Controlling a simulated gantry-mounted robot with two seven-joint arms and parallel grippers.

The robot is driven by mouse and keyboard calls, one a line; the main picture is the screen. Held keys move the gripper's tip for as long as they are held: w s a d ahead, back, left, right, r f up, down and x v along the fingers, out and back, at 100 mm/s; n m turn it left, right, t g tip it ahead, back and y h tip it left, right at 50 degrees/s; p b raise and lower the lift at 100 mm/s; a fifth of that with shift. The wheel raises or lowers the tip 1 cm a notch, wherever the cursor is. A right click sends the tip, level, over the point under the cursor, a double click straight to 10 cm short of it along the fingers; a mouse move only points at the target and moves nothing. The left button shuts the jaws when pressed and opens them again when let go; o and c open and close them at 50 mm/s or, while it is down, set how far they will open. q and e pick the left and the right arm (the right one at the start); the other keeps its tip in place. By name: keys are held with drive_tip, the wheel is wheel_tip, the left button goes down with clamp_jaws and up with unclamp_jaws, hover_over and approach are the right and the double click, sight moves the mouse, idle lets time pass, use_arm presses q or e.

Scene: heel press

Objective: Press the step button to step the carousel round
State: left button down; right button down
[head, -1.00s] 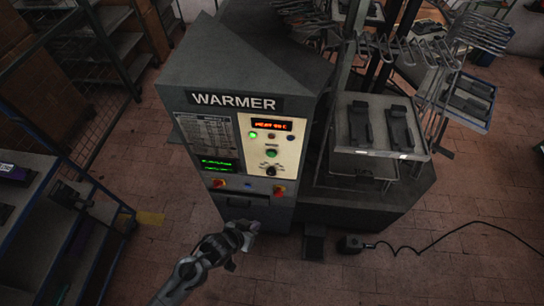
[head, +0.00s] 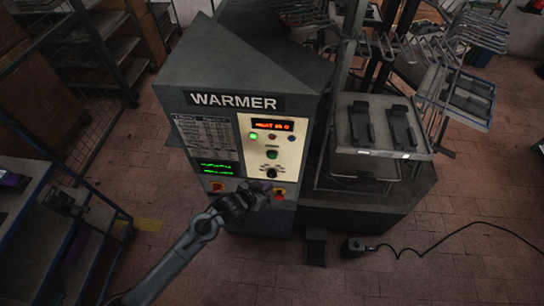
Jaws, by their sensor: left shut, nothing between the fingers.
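The warmer (head: 225,130) is a grey cabinet with a cream control panel (head: 288,155) on its front. The panel has a red-lit display (head: 271,125), small lamps, a green button (head: 272,154) and a black knob (head: 271,173). The labels are too small to tell which control is the step button. My left gripper (head: 263,188) is shut and empty, in front of the cabinet just below the panel. It hides the middle of the lower control row; I cannot tell if it touches. The carousel (head: 465,50), a ring of wire racks, stands behind right. My right gripper is not in view.
Red knobs (head: 217,187) sit low on the cabinet. A tray with dark blocks (head: 343,162) stands to the right. A pedal (head: 352,245) with a cable lies on the brick floor. A blue-framed cart (head: 48,185) stands at left. The front floor is largely clear.

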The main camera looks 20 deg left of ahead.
sight(272, 156)
use_arm(q)
drive_tip(key=w+a+b, duration=0.2)
drive_tip(key=w+b, duration=0.1)
drive_tip(key=w, duration=0.5)
drive_tip(key=shift+w, duration=0.25)
drive_tip(key=shift+a, duration=0.1)
idle(1.0)
idle(0.8)
drive_tip(key=shift+w, duration=0.2)
drive_tip(key=shift+w+a, duration=0.1)
drive_tip(key=shift+w, duration=0.1)
